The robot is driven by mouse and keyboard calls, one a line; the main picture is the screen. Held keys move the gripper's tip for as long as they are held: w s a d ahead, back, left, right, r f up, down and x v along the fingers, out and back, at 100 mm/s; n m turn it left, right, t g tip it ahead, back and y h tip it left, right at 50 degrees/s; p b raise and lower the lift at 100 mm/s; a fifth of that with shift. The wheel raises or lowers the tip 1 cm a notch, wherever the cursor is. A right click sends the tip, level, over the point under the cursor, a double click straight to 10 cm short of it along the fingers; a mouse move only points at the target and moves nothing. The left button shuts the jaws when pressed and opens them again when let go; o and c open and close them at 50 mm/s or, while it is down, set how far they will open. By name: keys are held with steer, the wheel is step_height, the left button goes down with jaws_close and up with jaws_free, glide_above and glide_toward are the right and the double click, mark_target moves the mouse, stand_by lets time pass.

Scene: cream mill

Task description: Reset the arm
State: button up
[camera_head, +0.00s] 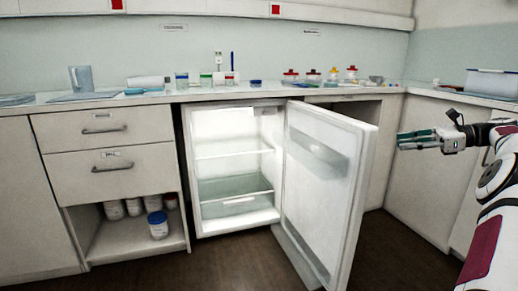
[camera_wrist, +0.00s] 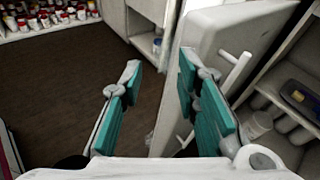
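My arm reaches in from the right edge in the head view, with my gripper (camera_head: 418,139) held out toward the left, at about counter height, to the right of the open fridge door. In the wrist view my gripper (camera_wrist: 160,95) has its two teal-padded fingers spread well apart. My gripper is apart from the handle as far as I can tell.
The lit fridge (camera_head: 238,165) is empty on its shelves. The counter (camera_head: 140,97) holds jars, bottles and a pitcher (camera_head: 81,79). Tubs, one blue-lidded (camera_head: 158,225), stand in the lower left cubby. Shelves of bottles (camera_wrist: 50,18) show in the wrist view. The dark floor (camera_wrist: 60,80) is clear.

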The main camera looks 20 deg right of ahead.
steer(key=w+a+r+n+g+h, duration=0.1)
steer(key=w+a+r+n+g, duration=0.15)
steer(key=a, duration=0.65)
steer(key=w+a+r+n+g, duration=0.2)
steer(key=w+a+n, duration=0.1)
steer(key=a, duration=0.6)
steer(key=w+a+r+n+g+h, duration=0.1)
steer(key=w+a+r+n+g, duration=0.15)
steer(key=a, duration=0.75)
steer(key=s+a+n+g+h, duration=0.25)
steer(key=s+a, duration=0.25)
steer(key=a, duration=0.6)
steer(key=s+a+f+n+g+h, duration=0.25)
steer(key=s+a+n, duration=0.45)
steer(key=s+a, duration=0.55)
steer(key=s+f+n+h, duration=0.1)
steer(key=s+f+n, duration=0.25)
steer(key=s, duration=0.35)
steer(key=s+f+n+t+h+p, duration=0.1)
steer(key=s+f+n, duration=0.1)
steer(key=s+f, duration=0.3)
steer(key=s+f+n+h, duration=0.1)
steer(key=s+f+n, duration=0.1)
steer(key=s, duration=0.6)
step_height(320, 180, up, 40)
steer(key=t+p, duration=0.4)
steer(key=p, duration=3.4)
steer(key=shift+s+f+n, duration=0.15)
steer(key=shift+f+n, duration=0.1)
steer(key=shift+n, duration=0.15)
